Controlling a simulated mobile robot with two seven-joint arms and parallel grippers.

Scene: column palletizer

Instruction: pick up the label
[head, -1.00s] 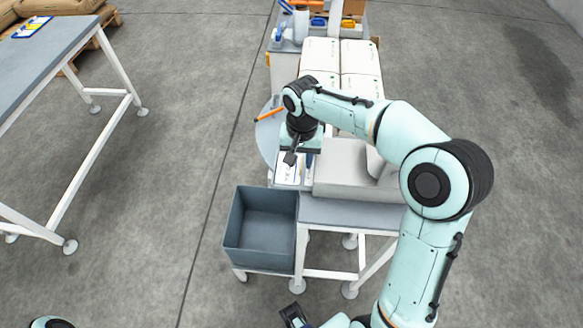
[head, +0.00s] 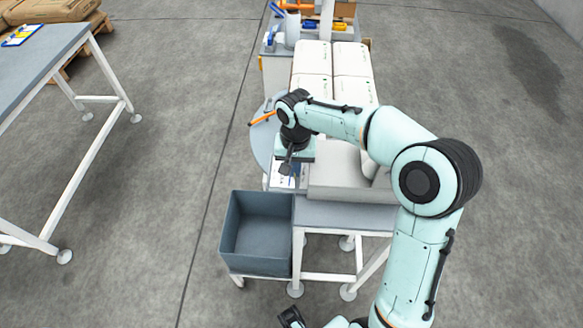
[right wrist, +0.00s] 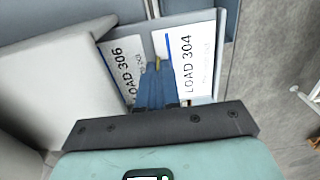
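Two white labels lie side by side in the right wrist view: one reads LOAD 304 (right wrist: 194,62), the other LOAD 306 (right wrist: 121,62). In the head view the white label area (head: 281,183) shows small below my right gripper. My right gripper (head: 286,171) points down at the labels. In the right wrist view its blue fingers (right wrist: 156,68) are close together, over the gap between the labels and overlapping the left edge of LOAD 304. No label is clearly seen between the fingertips; contact is unclear.
A grey-blue open bin (head: 227,240) stands in front of the labels and looks empty. A grey block-like surface (head: 335,178) lies right of the labels. White boxes (head: 331,62) stand behind my right arm. Another table (head: 40,45) is at the left, with open floor between.

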